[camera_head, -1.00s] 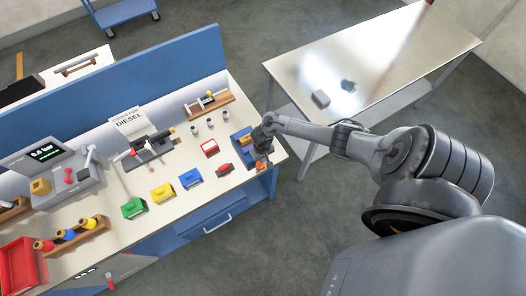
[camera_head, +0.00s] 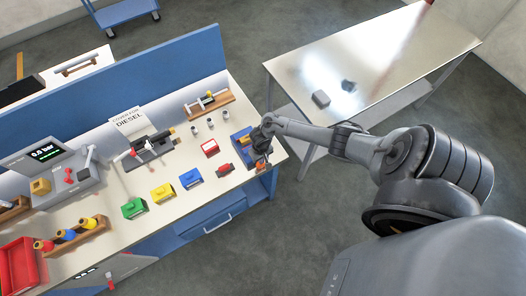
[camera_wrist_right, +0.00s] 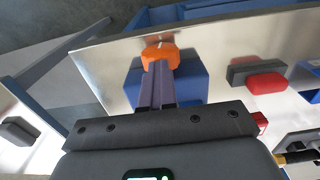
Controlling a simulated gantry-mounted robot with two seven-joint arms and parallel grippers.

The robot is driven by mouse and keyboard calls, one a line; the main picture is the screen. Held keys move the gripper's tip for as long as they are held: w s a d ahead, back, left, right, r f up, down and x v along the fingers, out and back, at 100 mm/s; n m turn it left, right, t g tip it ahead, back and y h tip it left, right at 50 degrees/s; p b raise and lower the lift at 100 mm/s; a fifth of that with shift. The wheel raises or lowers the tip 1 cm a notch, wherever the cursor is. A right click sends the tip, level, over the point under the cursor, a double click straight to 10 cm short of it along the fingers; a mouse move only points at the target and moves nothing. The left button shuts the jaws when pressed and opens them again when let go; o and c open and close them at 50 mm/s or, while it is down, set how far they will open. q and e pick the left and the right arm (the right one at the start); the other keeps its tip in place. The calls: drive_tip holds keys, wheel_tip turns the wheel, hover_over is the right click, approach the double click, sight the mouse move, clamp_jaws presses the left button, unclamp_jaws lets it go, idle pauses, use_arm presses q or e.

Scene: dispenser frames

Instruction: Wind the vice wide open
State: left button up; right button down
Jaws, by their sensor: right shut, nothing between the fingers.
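The blue vice (camera_head: 239,135) sits at the right end of the workbench in the head view, partly hidden by my right gripper. In the right wrist view the orange handle (camera_wrist_right: 160,54) lies at the fingertips, in front of the blue vice body (camera_wrist_right: 192,86). My right gripper (camera_head: 261,158) is over the vice. Its fingers (camera_wrist_right: 157,72) are shut with nothing between them, and their tips overlap the handle in the picture; I cannot tell whether they touch it. My left gripper is not in view.
A red block (camera_head: 224,169), a blue block (camera_head: 190,179) and a red-framed box (camera_head: 210,148) stand left of the vice. Small cylinders and a wooden rack (camera_head: 208,104) are behind. A metal table (camera_head: 385,65) stands to the right, across a floor gap.

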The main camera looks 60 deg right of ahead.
drive_tip(key=shift+a, duration=0.1)
drive_tip(key=shift+r, duration=0.95)
drive_tip(key=shift+w+a, duration=0.1)
drive_tip(key=shift+w+a, duration=0.15)
drive_tip(key=shift+a, duration=0.15)
drive_tip(key=shift+f+b, duration=0.6)
drive_tip(key=shift+f, duration=0.4)
idle(0.3)
drive_tip(key=shift+d+p, duration=0.1)
drive_tip(key=shift+p, duration=0.45)
idle(0.7)
drive_tip(key=shift+d+f, duration=0.1)
drive_tip(key=shift+f, duration=0.05)
idle(0.4)
drive_tip(key=shift+s+d, duration=0.15)
drive_tip(key=shift+s, duration=0.05)
idle(0.7)
